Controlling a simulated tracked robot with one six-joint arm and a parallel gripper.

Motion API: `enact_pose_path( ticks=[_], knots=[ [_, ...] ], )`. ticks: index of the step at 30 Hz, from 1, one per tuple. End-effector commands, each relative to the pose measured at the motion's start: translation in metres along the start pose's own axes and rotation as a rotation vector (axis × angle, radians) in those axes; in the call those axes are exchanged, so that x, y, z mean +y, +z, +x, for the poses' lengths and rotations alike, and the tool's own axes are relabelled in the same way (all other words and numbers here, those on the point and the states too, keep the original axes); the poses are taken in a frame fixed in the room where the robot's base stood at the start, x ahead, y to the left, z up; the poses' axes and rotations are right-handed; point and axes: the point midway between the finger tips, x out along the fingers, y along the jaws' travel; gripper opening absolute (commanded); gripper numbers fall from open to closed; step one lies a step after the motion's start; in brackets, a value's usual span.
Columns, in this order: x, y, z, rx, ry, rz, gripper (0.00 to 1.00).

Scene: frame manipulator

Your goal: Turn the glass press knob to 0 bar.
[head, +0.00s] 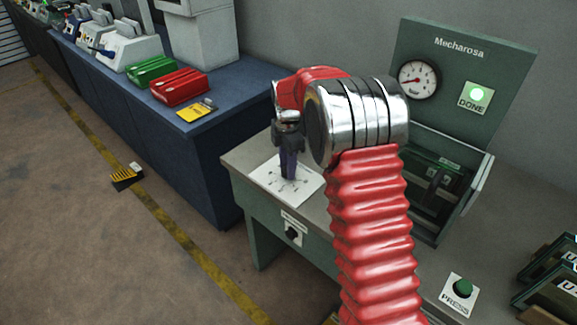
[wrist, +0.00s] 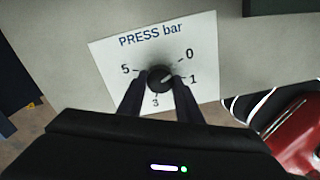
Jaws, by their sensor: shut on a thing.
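The round black press knob (wrist: 159,77) is in the middle of the white "PRESS bar" plate (wrist: 113,55) in the wrist view. The plate has 5 at left, 3 at the bottom, and 1 and 0 at right. A pale mark on the knob points right, roughly toward the 0 and 1 side; its exact reading is hard to tell. My gripper (wrist: 159,92) is shut on the knob, one dark finger on each side. In the head view my gripper (head: 288,165) points down onto the plate (head: 268,186) and hides the knob.
A green PRESS button (head: 462,288) is at front right. A smaller black knob (head: 293,235) is on the bench front. Dark trays (head: 553,295) lie at right.

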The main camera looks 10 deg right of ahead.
Motion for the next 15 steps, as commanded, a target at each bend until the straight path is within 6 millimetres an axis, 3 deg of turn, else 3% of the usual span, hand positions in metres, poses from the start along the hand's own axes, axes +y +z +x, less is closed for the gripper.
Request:
enact_pose_path(
  ticks=[10,11,15],
  knots=[
    [0.0044,0.0045,-0.0041,-0.009,0.016,-0.004,0.09],
    [0.0044,0.0045,-0.0041,-0.009,0.016,-0.004,0.32],
    [0.0034,0.0037,-0.0032,-0.007,0.013,-0.004,0.42]
  ],
)
